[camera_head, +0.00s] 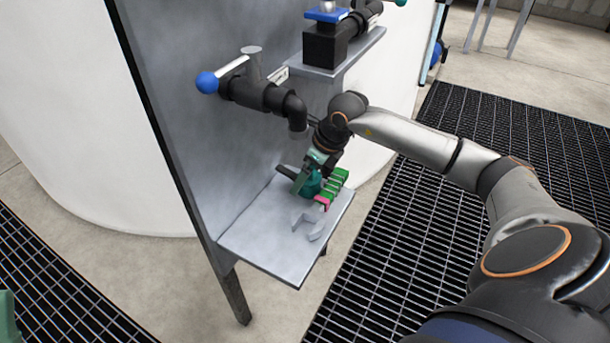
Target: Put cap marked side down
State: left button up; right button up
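A small teal piece (312,186), which looks like the cap, is at the low grey shelf. My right gripper (309,177) comes down over it with green fingers beside it, and partly hides it. I cannot tell whether the fingers press on the cap, whether it touches the shelf, or which way its marked side faces. A green part (6,318) at the lower left edge looks like a bit of my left gripper; its fingertips are out of frame.
The low shelf (262,238) holds a grey wrench (313,222) and a green block with a pink end (337,184). Above are a black pipe elbow (290,103), a blue-handled valve (207,82) and an upper shelf (340,62). The shelf's front left is clear.

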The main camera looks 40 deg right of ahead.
pick_arm(q)
jog(key=r+p, duration=0.2)
jog(key=r, duration=0.1)
jog(key=shift+a+r+m+p, duration=0.2)
jog(key=shift+m+p, duration=0.1)
jog(key=shift+p, duration=0.05)
pick_arm(e)
jog(key=v, duration=1.1)
jog(key=shift+s, duration=0.15)
